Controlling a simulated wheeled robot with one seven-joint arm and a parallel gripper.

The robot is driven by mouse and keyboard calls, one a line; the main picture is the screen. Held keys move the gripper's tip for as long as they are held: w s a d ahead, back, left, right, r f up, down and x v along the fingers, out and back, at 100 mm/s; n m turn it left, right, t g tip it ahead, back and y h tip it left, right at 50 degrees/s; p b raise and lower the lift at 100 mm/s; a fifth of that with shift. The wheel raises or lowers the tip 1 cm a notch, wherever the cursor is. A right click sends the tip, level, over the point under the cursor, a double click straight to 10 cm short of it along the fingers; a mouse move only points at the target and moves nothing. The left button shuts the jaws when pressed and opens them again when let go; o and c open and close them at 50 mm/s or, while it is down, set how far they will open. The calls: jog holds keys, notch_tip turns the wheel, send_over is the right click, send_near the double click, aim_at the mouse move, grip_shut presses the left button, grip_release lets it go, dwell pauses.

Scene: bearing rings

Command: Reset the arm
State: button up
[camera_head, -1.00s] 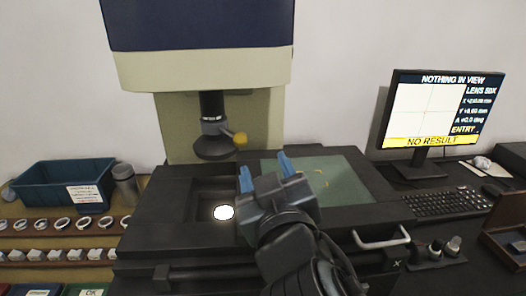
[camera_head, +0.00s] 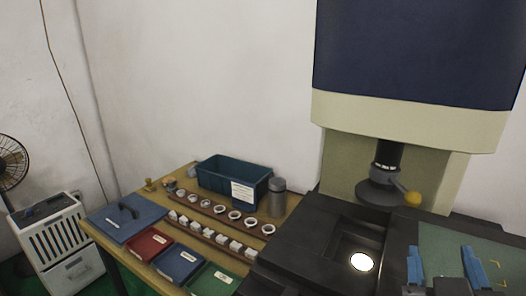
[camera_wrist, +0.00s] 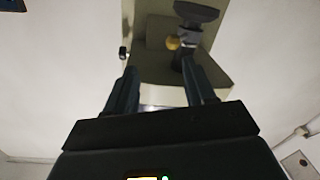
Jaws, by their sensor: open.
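My gripper (camera_head: 442,268) shows at the lower right of the head view, with its two blue fingers apart and nothing between them. It is in front of the green plate (camera_head: 440,238) of the measuring machine's stage. In the wrist view my gripper (camera_wrist: 160,85) points at the machine's pale column, with its two dark fingers spread and empty. The machine's lens (camera_head: 384,180) with a yellow knob is above and to the left of the fingers in the head view. The rest of my arm is cut off by the bottom edge.
A wooden bench at left holds a teal bin (camera_head: 222,178), a grey canister (camera_head: 277,197), racks of white rings (camera_head: 235,215), and red, blue and green trays (camera_head: 180,262). A lit round window (camera_head: 361,262) sits in the black stage. A white cabinet (camera_head: 55,245) and fan stand far left.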

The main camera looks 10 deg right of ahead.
jog(key=s+a+f+n+y, duration=0.25)
jog(key=s+f+y, duration=0.2)
jog(key=f, duration=0.25)
jog(key=s+a+f+n+y, duration=0.2)
jog(key=s+f+n+y, duration=0.15)
jog(key=s+f, duration=0.2)
jog(key=s+m+y, duration=0.2)
jog(key=s, duration=1.3)
jog(key=shift+s+a+f+m, duration=0.2)
jog(key=shift+a+f+m, duration=0.2)
jog(key=shift+a+f, duration=0.05)
